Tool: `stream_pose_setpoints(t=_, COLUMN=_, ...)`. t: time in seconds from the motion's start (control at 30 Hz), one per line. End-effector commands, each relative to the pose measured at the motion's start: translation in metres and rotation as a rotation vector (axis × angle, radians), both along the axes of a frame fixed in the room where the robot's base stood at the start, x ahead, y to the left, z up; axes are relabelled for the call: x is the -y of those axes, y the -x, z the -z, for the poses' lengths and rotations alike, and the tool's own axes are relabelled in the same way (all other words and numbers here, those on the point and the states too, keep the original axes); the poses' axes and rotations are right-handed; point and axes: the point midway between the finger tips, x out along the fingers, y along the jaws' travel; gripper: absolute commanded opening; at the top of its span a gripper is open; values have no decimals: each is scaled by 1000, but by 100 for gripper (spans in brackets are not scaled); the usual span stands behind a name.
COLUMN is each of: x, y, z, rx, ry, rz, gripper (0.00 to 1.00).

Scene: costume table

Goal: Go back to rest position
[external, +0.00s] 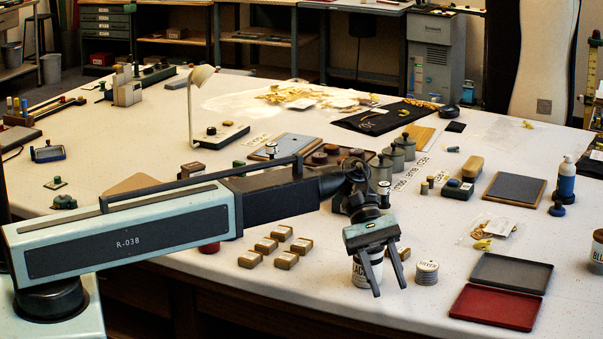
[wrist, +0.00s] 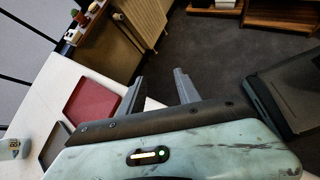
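My gripper (external: 384,272) hangs from the outstretched arm over the near right part of the white table (external: 330,295). Its two fingers are apart with nothing visible between them, and a gap also shows between them in the wrist view (wrist: 160,90). A pale tin labelled silver (external: 427,272) stands just right of the gripper.
Several small wooden blocks (external: 266,245) lie left of the gripper. Grey canisters (external: 404,148) stand behind the wrist. A lamp (external: 200,78) stands farther back. The table's front edge is close below.

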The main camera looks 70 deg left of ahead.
Motion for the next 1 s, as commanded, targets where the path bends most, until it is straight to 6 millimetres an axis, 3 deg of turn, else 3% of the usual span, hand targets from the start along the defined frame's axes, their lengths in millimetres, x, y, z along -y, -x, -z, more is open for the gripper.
stream_pose_setpoints(t=0.03, x=9, y=22, z=26, rx=67, ry=-81, rz=77, gripper=40)
stream_pose_setpoints(t=0.2, x=9, y=87, z=102, rx=352, ry=-435, rz=521, gripper=40)
stream_pose_setpoints(t=0.33, x=-10, y=127, z=136, rx=507, ry=-662, rz=934, gripper=40)
stream_pose_setpoints(t=0.4, x=-20, y=137, z=143, rx=547, ry=-732, rz=1092, gripper=40)
stream_pose_setpoints(t=0.53, x=-30, y=143, z=145, rx=572, ry=-786, rz=1232, gripper=40)
stream_pose_setpoints(t=1.0, x=-30, y=142, z=144, rx=574, ry=-788, rz=1241, gripper=40)
